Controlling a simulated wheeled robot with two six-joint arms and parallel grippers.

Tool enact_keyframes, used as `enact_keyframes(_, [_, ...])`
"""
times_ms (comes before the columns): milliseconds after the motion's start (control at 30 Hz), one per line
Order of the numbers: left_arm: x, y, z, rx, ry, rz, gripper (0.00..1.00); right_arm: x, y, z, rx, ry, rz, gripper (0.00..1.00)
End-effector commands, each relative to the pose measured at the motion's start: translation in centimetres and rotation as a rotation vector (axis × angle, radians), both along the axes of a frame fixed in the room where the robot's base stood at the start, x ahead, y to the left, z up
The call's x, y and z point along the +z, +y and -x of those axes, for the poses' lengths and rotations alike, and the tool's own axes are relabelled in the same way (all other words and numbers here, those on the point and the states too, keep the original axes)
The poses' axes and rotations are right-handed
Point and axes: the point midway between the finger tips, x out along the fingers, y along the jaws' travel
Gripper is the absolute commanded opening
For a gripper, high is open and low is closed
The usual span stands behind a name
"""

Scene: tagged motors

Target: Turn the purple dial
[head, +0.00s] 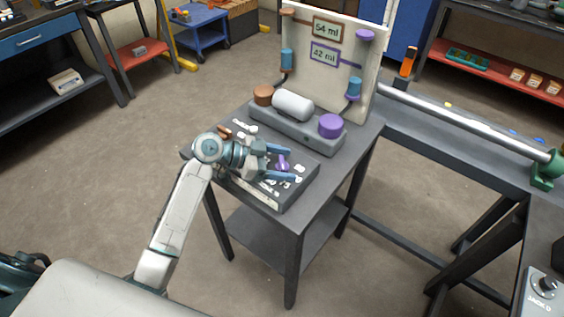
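The purple dial (283,166) sits on the dark control panel (292,196) on top of the small grey table. My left gripper (288,163) reaches over the panel from the left, its two blue fingers apart with the purple dial between them. I see a gap between the fingers and the dial, though I cannot tell their exact height above the panel. A brown dial (224,131) shows at the panel's far left, partly beside my wrist. My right gripper is not in view.
Behind the panel stands a grey unit with a brown cylinder (263,95), a white cylinder (292,105) and a purple cylinder (331,125). An upright board (328,75) behind carries labels reading 54 ml and 42 ml. A bench with a metal pipe (470,125) is at right.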

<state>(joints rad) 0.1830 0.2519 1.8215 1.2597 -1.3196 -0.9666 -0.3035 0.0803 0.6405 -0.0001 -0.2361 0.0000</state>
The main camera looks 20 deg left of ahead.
Motion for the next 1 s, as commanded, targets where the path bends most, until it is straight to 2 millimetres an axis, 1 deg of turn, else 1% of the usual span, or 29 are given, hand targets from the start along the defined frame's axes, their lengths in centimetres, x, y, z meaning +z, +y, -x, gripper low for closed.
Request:
enact_keyframes(167, [0.0,0.2,0.1,0.001,-0.001,-0.001,0.71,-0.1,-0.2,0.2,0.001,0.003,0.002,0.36])
enact_keyframes(267, [0.2,0.8,0.3,0.000,-0.002,-0.002,0.71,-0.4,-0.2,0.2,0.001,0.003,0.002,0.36])
enact_keyframes(567, [1.8,4.7,2.1,0.000,-0.002,-0.006,0.71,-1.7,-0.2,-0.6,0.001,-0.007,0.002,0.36])
enact_keyframes(700, [2.5,6.4,2.9,0.001,0.000,-0.006,0.71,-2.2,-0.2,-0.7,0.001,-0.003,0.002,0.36])
enact_keyframes(900, [3.5,8.2,3.8,0.001,-0.001,-0.004,0.71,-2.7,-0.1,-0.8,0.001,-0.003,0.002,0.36])
enact_keyframes(1000, [3.8,8.7,4.0,0.001,0.000,-0.003,0.71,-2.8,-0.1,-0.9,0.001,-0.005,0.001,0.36])
